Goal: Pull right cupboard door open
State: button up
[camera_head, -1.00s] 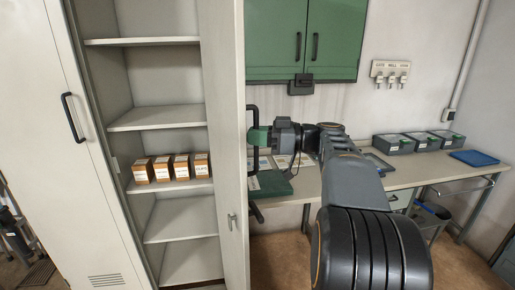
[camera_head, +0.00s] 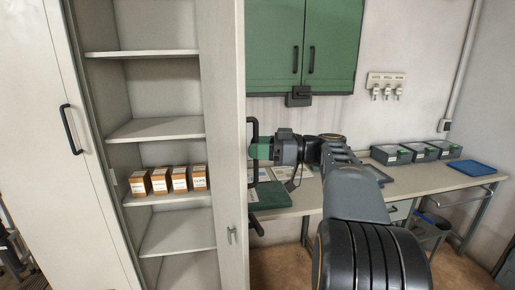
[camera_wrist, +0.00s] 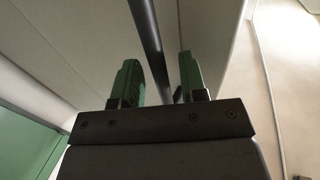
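The right cupboard door (camera_head: 232,140) of the tall pale cupboard stands wide open, swung out toward me and seen nearly edge-on. Its black bar handle (camera_head: 254,170) is on the face turned to the right. My gripper (camera_head: 260,151) reaches this handle from the right, its green fingers at the bar's middle. In the wrist view, the dark handle bar (camera_wrist: 147,30) passes between the two green fingers (camera_wrist: 160,80). A gap shows beside the bar, so the fingers look open around it, not clamped. The door face fills much of that view.
The left cupboard door (camera_head: 45,150) is closed. Shelves inside hold several small boxes (camera_head: 180,180). A workbench (camera_head: 300,201) with grey bins (camera_head: 423,150) and a blue tray (camera_head: 472,168) stands to the right, behind my arm. A green wall cabinet (camera_head: 330,45) hangs above it.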

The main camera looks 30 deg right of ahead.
jog(key=b+v, duration=0.1)
jog(key=v, duration=1.2)
jog(key=shift+d, duration=0.2)
jog(key=shift+s, duration=0.1)
notch_tip(320, 180, down, 18)
jog(key=w+a+m+g+h+p, duration=0.1)
jog(key=a+m+g+h, duration=0.15)
jog(key=m+h, duration=1.05)
jog(key=s+a+f+g+p, duration=0.1)
jog(key=s+a+p, duration=0.1)
jog(key=a, duration=0.4)
jog(key=s+a+f+n+g+h+p, duration=0.1)
jog(key=s+a+f, duration=0.1)
jog(key=s+a, duration=0.2)
jog(key=s+a+f+g+h+p, duration=0.1)
jog(key=s+a+p, duration=0.1)
jog(key=a, duration=0.7)
jog(key=shift+s+f+n+p, duration=0.15)
jog(key=shift+s+n+p, duration=0.15)
jog(key=shift+s, duration=0.5)
